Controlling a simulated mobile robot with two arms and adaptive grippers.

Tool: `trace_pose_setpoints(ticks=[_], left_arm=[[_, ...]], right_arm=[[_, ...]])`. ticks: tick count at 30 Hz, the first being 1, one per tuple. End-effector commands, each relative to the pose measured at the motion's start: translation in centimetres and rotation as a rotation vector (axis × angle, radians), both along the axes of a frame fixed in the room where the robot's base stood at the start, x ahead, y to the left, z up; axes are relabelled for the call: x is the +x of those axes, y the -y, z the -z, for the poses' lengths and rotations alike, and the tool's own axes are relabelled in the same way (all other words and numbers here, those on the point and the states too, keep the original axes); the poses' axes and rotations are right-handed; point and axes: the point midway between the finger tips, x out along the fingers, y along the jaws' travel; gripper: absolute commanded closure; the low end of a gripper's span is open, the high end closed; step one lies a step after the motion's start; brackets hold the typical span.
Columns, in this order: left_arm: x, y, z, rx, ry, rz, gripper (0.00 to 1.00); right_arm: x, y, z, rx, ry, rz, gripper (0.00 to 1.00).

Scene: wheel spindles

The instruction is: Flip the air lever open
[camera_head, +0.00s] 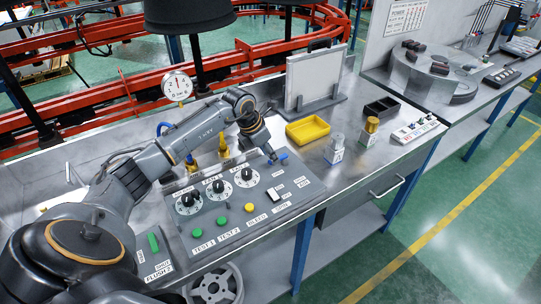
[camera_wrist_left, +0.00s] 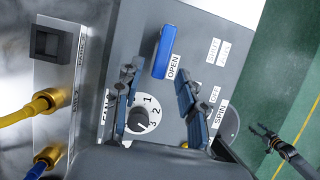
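The air lever is a blue handle (camera_wrist_left: 164,52) on the grey control panel, beside an OPEN label (camera_wrist_left: 173,67) in the left wrist view. In the head view its blue handle (camera_head: 279,158) shows at the panel's back right, close to my left gripper (camera_head: 270,155). My left gripper (camera_wrist_left: 157,82) is open and empty, its two blue-padded fingers spread above the panel. The lever appears ahead of the fingertips, apart from them. My right gripper (camera_wrist_left: 262,138) shows small in the left wrist view, over the floor, with its fingers apart.
The panel has several black dials (camera_head: 223,187), green buttons (camera_head: 197,233), a yellow button (camera_head: 249,207) and a white SPIN switch (camera_head: 273,194). A yellow tray (camera_head: 308,130) and a framed plate (camera_head: 316,78) stand behind. Yellow and blue hoses (camera_wrist_left: 20,112) join brass fittings left of the panel.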

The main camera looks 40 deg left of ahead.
Motion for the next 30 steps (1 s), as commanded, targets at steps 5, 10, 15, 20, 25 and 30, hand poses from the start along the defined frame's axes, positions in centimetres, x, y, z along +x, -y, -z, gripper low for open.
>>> trace_pose_setpoints(ticks=[5, 10, 15, 20, 25, 30], left_arm=[[-1.3, -0.8, -3.7, 0.006, 0.004, 0.000, 0.60], [-2.6, -1.2, -6.9, 0.005, 0.002, 0.001, 0.60], [-3.3, -1.5, -8.9, 0.003, 0.002, 0.001, 0.60], [-3.6, -1.6, -9.5, 0.002, 0.000, 0.001, 0.60], [-3.6, -1.6, -9.6, 0.002, 0.000, 0.001, 0.60], [-3.6, -1.6, -9.5, 0.002, 0.000, 0.001, 0.60]], right_arm=[[0.0, -0.2, 0.0, 0.002, 0.001, 0.001, 0.49], [0.0, -0.2, 0.0, 0.002, 0.001, 0.001, 0.49], [0.0, -0.2, 0.0, 0.003, 0.000, 0.001, 0.49], [0.0, -0.3, 0.0, 0.003, 0.000, 0.001, 0.49], [0.0, -0.3, 0.0, 0.003, 0.000, 0.001, 0.49], [0.0, -0.3, 0.0, 0.003, 0.000, 0.001, 0.49]])
